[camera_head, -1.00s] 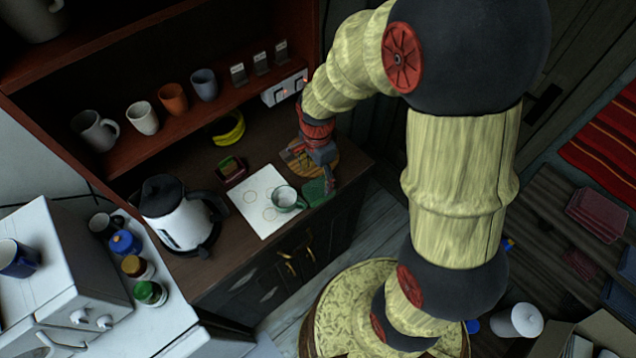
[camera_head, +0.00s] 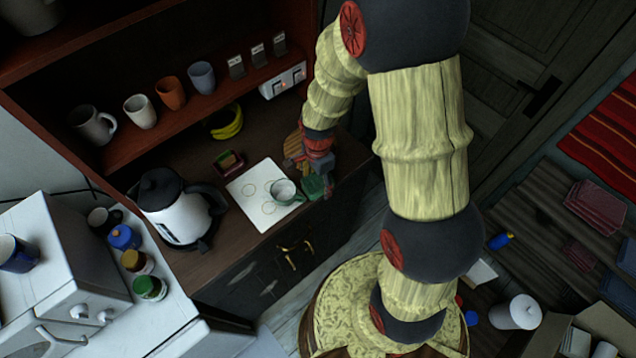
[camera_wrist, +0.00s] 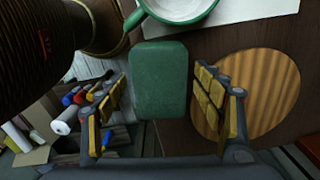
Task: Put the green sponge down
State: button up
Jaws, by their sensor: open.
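The green sponge (camera_wrist: 160,80) is a rounded block between my gripper's fingers in the wrist view, with a gap on each side. In the head view the sponge (camera_head: 312,187) shows at the counter's front right edge, partly hidden by my gripper. It appears to lie on the counter, though its underside is hidden. My gripper (camera_wrist: 162,100) is open around the sponge. In the head view my gripper (camera_head: 318,172) is low over this corner of the counter. A green-and-white cup (camera_head: 284,191) stands just left of the sponge; it also shows in the wrist view (camera_wrist: 180,8).
A round wooden board (camera_wrist: 262,92) lies right of the sponge in the wrist view. A white sheet (camera_head: 247,187) lies under the cup. A kettle (camera_head: 172,212), a small dark red tray (camera_head: 228,163) and bananas (camera_head: 228,124) are farther left. The counter's front edge is close.

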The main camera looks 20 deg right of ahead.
aim_at(318, 181)
jog(key=shift+c, duration=0.8)
jog(key=c, duration=0.7)
jog(key=shift+c, duration=0.2)
jog(key=shift+r, duration=0.1)
jog(key=shift+w+r, duration=0.1)
jog(key=shift+r, duration=0.4)
jog(key=shift+s+r, duration=0.2)
jog(key=shift+r, duration=1.05)
jog(key=s+d+r, duration=0.2)
jog(key=s+r, duration=0.7)
jog(key=s, duration=0.4)
jog(key=shift+s+r+p, duration=0.15)
jog(key=shift+s+p, duration=0.2)
